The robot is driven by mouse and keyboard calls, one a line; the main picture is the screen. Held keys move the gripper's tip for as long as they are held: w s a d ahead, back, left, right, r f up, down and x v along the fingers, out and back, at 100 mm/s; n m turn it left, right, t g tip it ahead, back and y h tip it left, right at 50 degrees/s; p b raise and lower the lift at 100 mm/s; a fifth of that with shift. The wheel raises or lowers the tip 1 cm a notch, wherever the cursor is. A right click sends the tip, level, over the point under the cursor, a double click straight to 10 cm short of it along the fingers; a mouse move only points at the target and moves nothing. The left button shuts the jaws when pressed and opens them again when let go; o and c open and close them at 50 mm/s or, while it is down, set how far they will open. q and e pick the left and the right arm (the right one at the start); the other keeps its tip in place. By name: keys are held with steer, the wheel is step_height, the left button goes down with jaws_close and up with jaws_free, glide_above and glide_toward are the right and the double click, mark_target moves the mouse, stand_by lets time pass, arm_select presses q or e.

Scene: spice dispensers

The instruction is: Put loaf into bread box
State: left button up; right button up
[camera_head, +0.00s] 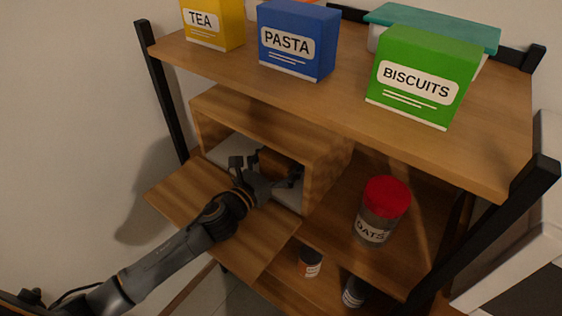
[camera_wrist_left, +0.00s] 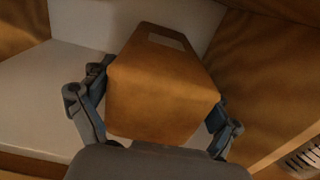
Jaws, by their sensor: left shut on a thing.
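The wooden bread box (camera_head: 262,118) stands on the middle shelf with its front flap (camera_head: 215,200) folded down and open. The brown loaf (camera_head: 272,162) is inside the box opening, partly hidden by my gripper. In the left wrist view the loaf (camera_wrist_left: 160,95) sits between my fingers, above or on the white floor of the box (camera_wrist_left: 45,95); I cannot tell whether it touches that floor. My left gripper (camera_head: 266,172) reaches in over the flap and is shut on the loaf, with a finger on each side. My right gripper is not in view.
An oats jar with a red lid (camera_head: 375,212) stands right of the box. Tea (camera_head: 212,22), pasta (camera_head: 297,42) and biscuits (camera_head: 420,78) boxes stand on the top shelf above. Small jars (camera_head: 310,262) stand on the lower shelf. A black post (camera_head: 165,95) rises at the left.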

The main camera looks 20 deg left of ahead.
arm_select(q)
steer(key=shift+f, duration=0.1)
steer(key=o, duration=1.2)
steer(key=shift+s+a, duration=0.1)
steer(key=shift+s, duration=0.15)
steer(key=b+v, duration=0.2)
steer(key=v, duration=0.8)
steer(key=shift+s, duration=0.1)
steer(key=shift+s+a, duration=0.25)
steer(key=shift+s, duration=0.35)
